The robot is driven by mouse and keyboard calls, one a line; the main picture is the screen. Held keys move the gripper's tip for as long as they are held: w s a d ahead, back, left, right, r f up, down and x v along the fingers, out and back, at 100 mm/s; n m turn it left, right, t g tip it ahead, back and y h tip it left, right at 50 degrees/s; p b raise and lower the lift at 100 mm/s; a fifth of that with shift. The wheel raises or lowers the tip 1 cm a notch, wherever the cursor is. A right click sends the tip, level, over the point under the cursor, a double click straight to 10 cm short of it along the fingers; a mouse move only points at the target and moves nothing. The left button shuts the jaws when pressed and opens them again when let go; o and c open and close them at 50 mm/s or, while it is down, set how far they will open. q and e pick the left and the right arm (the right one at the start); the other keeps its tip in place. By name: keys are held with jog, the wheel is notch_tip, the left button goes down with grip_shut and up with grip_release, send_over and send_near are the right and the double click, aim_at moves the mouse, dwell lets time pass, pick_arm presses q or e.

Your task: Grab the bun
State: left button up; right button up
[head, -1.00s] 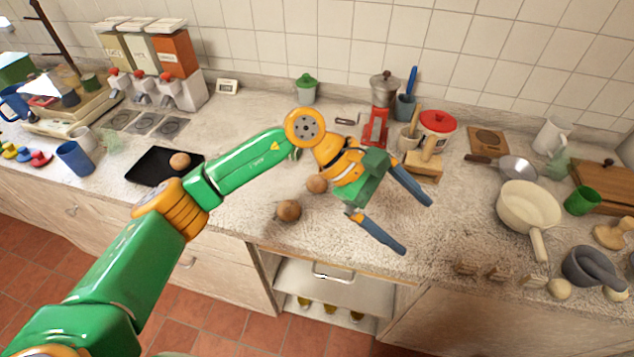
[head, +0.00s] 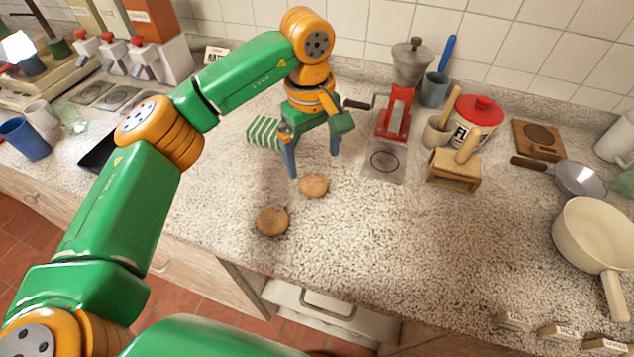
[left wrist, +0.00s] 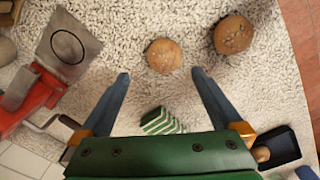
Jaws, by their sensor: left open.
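Two round brown buns lie on the speckled counter. The nearer-to-gripper bun (head: 313,185) also shows in the left wrist view (left wrist: 163,55), just ahead of the fingertips. The other bun (head: 272,220) is darker on top, with specks, and lies to the right in the left wrist view (left wrist: 233,34). My left gripper (head: 313,162) is open and empty, pointing down just behind the first bun; its fingers also show in the left wrist view (left wrist: 160,73). A third bun (left wrist: 262,154) shows partly at the dark tray. My right gripper is not in view.
A green-and-white striped item (head: 263,132) stands beside the left gripper. A red grinder (head: 397,112) and a wooden press (head: 453,170) stand to the right. A dark tray (head: 97,150) is partly behind my arm.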

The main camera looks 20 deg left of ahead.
aim_at(312, 177)
pick_arm(q)
jog(key=f+p, duration=0.1)
jog(key=f, duration=0.1)
jog(key=f+p, duration=0.1)
jog(key=f, duration=0.2)
jog(key=shift+s+a+f, duration=0.2)
jog(key=shift+f, duration=0.5)
jog(key=c, duration=1.4)
jog(key=shift+r, duration=0.1)
